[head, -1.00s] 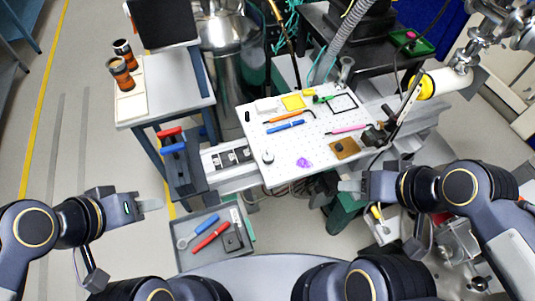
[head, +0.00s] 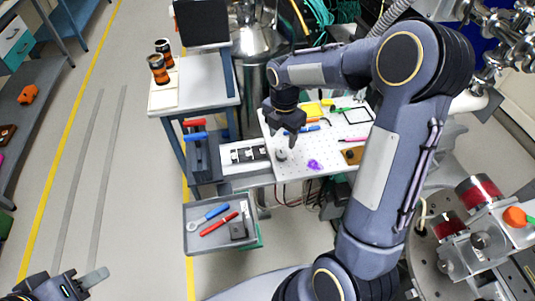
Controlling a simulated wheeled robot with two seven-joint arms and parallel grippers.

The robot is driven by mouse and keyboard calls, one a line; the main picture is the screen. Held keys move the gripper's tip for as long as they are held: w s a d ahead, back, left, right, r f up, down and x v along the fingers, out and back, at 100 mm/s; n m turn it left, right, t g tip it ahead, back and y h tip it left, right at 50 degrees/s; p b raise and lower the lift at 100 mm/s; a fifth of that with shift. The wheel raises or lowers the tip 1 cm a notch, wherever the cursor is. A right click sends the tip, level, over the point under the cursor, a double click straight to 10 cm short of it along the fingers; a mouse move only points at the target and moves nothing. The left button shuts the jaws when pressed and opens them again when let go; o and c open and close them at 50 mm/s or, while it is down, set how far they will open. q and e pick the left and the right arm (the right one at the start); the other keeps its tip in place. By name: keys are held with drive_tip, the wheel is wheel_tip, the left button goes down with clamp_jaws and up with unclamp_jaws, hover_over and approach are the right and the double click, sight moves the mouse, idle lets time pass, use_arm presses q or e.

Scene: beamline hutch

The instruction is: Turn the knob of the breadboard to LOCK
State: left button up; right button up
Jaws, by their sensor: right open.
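The breadboard (head: 295,171) is a white perforated plate on the bench, partly hidden behind my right arm. A small round grey knob (head: 281,155) sits near its left front edge. My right gripper (head: 291,139) is open and empty. It points down over the left part of the breadboard, just above and behind the knob in the picture, apart from it as far as I can see. Any LOCK mark is too small to read. My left gripper (head: 94,279) is at the bottom left, far from the breadboard. It is seen side-on, so its opening does not show.
A purple piece (head: 315,164), a brown plate (head: 352,155), a pink pen (head: 355,139) and a yellow item (head: 312,110) lie on the breadboard. A grey tray (head: 192,243) with tools is in front. A side cart (head: 205,75) stands at left.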

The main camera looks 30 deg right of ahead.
sight(282, 154)
wheel_tip(282, 154, down, 7)
drive_tip(key=shift+f, duration=0.2)
idle(0.3)
drive_tip(key=c, duration=1)
